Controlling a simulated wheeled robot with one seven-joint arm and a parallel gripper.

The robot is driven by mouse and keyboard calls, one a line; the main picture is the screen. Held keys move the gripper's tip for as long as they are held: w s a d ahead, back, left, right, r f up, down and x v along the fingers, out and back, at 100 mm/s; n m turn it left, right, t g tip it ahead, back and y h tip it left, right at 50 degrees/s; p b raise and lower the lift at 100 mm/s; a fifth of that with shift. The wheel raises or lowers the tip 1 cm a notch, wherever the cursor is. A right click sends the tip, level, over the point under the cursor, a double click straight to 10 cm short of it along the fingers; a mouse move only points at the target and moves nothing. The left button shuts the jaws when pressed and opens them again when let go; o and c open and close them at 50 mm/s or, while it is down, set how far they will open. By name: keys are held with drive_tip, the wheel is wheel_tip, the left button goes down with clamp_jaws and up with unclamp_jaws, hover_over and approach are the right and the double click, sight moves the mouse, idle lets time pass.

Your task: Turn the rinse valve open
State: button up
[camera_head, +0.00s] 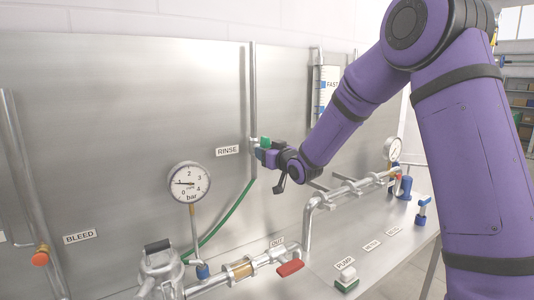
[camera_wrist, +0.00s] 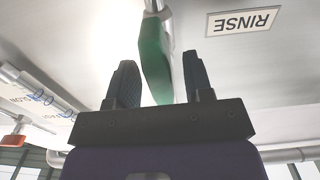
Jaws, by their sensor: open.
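The rinse valve has a green handle (camera_head: 265,142) on a thin vertical pipe against the steel panel, just right of the RINSE label (camera_head: 228,151). In the wrist view the green handle (camera_wrist: 155,62) hangs between the two dark fingers of my gripper (camera_wrist: 158,85). The RINSE label (camera_wrist: 243,21) shows upside down there. In the head view my gripper (camera_head: 262,155) is at the valve and partly covers it.
A pressure gauge (camera_head: 189,183) stands left of and below the valve. A green hose (camera_head: 222,223) runs down from its pipe. A red handle (camera_head: 290,268) and the horizontal piping lie below. An orange-knobbed BLEED pipe (camera_head: 40,257) is at far left.

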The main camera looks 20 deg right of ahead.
drive_tip(key=v, duration=1)
drive_tip(key=shift+s+d, duration=0.15)
drive_tip(key=shift+s, duration=0.2)
drive_tip(key=shift+r, duration=0.1)
drive_tip(key=s+d+r+m+g+h, duration=0.1)
drive_tip(key=s+d+r+g+h, duration=0.15)
drive_tip(key=s, duration=0.45)
drive_tip(key=s+d+r+m+g+h, duration=0.1)
drive_tip(key=s+r+g+h, duration=0.15)
drive_tip(key=s, duration=0.45)
drive_tip(key=s+f+m+g, duration=0.1)
drive_tip(key=s+g, duration=0.6)
drive_tip(key=s, duration=1.6)
drive_tip(key=shift+s+f+m+h, duration=0.2)
drive_tip(key=shift+s+m+h, duration=0.1)
drive_tip(key=shift+s+m, duration=0.1)
